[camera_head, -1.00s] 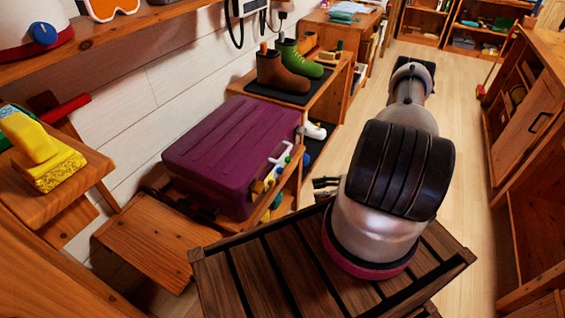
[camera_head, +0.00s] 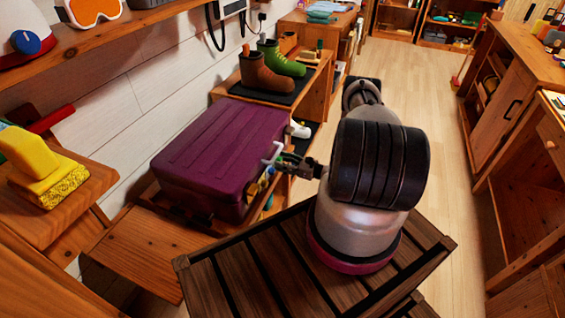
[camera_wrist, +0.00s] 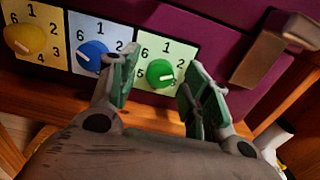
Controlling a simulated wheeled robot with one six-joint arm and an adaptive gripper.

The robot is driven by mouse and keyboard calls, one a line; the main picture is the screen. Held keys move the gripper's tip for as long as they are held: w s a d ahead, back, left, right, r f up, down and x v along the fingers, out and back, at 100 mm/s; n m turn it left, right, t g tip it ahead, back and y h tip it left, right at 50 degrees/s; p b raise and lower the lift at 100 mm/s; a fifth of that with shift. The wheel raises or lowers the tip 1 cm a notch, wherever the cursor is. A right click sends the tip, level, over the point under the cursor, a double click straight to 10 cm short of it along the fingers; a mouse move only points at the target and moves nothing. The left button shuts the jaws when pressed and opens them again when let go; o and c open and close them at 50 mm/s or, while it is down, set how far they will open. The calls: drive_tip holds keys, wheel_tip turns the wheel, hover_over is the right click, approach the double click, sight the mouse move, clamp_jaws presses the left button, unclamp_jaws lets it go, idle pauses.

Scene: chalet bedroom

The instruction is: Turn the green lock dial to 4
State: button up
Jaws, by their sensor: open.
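The purple case (camera_head: 220,150) lies on a low wooden stand, and its dial side faces my gripper (camera_head: 295,163). In the wrist view the green dial (camera_wrist: 160,73) sits on a pale green plate with 6, 1 and 2 visible above it. It has a white pointer mark; I cannot tell surely which number it points at. The lower part of its number ring is hidden. My gripper (camera_wrist: 161,72) is open, with one finger on each side of the green dial. I cannot tell whether either finger touches it.
The blue dial (camera_wrist: 91,55) is just left of the green one, with the yellow dial (camera_wrist: 25,38) farther left. A metal handle (camera_wrist: 277,47) juts out at right. A slatted dark wooden crate (camera_head: 260,265) stands below my arm. Open floor (camera_head: 420,110) lies behind.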

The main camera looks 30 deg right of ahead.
drive_tip(key=shift+w+a, duration=0.1)
drive_tip(key=shift+w, duration=0.05)
drive_tip(key=c, duration=1)
drive_tip(key=shift+c, duration=0.2)
drive_tip(key=shift+m, duration=0.3)
